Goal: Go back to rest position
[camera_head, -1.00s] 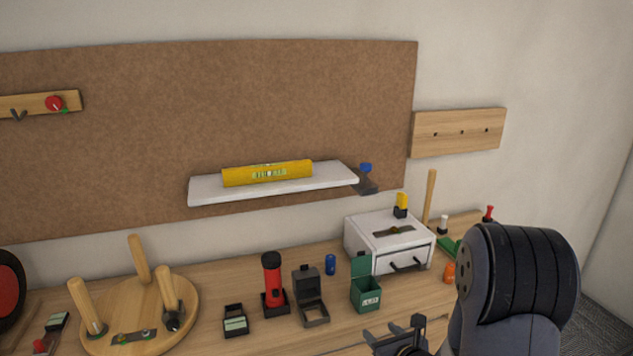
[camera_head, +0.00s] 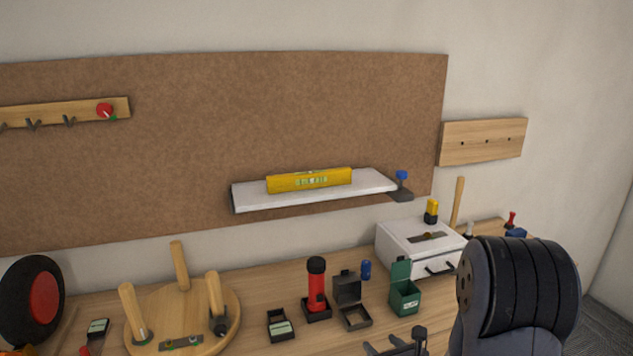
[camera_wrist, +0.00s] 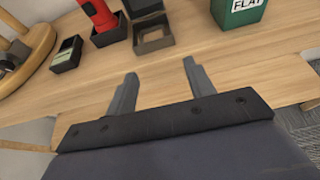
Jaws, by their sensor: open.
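My gripper (camera_wrist: 158,82) is open, and nothing is between its fingers in the wrist view. It is over the front part of the wooden workbench (camera_wrist: 95,97), with several objects beyond the fingertips. In the head view only a small part of my gripper (camera_head: 397,347) shows at the bottom edge, left of my dark arm link.
The bench holds a green box (camera_head: 404,294), dark open box (camera_head: 351,301), red torch (camera_head: 316,285), small black tray (camera_head: 280,325), round wooden piece with pegs (camera_head: 222,335) and white drawer box (camera_head: 405,239). A shelf (camera_head: 375,184) carries a yellow level (camera_head: 309,181).

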